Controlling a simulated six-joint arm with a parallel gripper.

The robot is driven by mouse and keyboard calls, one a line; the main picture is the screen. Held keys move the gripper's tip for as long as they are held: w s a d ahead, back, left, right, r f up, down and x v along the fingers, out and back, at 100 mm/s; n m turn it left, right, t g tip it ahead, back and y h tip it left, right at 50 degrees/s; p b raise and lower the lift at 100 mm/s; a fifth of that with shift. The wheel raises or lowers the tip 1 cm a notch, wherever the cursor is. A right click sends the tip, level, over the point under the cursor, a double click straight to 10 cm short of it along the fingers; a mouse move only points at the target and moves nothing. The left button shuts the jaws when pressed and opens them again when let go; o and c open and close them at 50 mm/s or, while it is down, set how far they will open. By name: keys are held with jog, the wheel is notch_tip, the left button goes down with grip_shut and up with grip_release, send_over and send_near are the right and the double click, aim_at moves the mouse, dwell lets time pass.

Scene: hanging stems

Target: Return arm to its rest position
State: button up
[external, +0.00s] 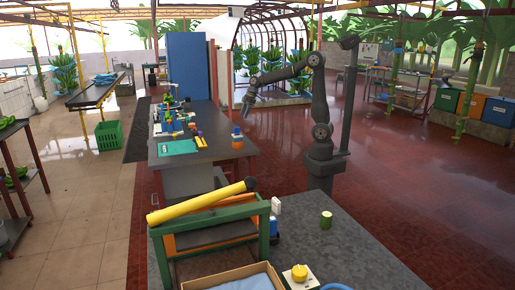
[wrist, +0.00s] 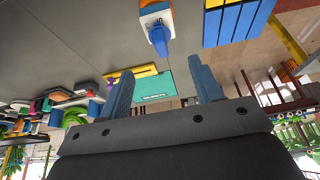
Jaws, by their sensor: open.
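My arm stands upright on its pedestal in the external view, bent at the top and reaching left. My gripper (external: 247,101) hangs at the end of it, tilted downward, above floor level near the far right side of the grey worktable (external: 222,152). In the wrist view, the two blue fingers of my gripper (wrist: 162,88) are spread apart with nothing between them. A teal mat (wrist: 154,87) shows beyond the fingers, on the table.
The worktable holds a green mat (external: 177,147), coloured small items and an orange-and-blue item (external: 237,138). A yellow cylinder (external: 197,203) lies across a green frame (external: 264,232) in front. Hanging stems (external: 395,62) are at right. Red floor (external: 420,185) right of my arm is clear.

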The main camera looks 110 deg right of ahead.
aim_at(239, 132)
jog(key=shift+s+r, duration=0.15)
jog(key=shift+r, duration=0.15)
jog(key=x, duration=1.2)
jog(key=shift+f, duration=0.15)
notch_tip(239, 132, up, 2)
jog(key=shift+r, duration=0.9)
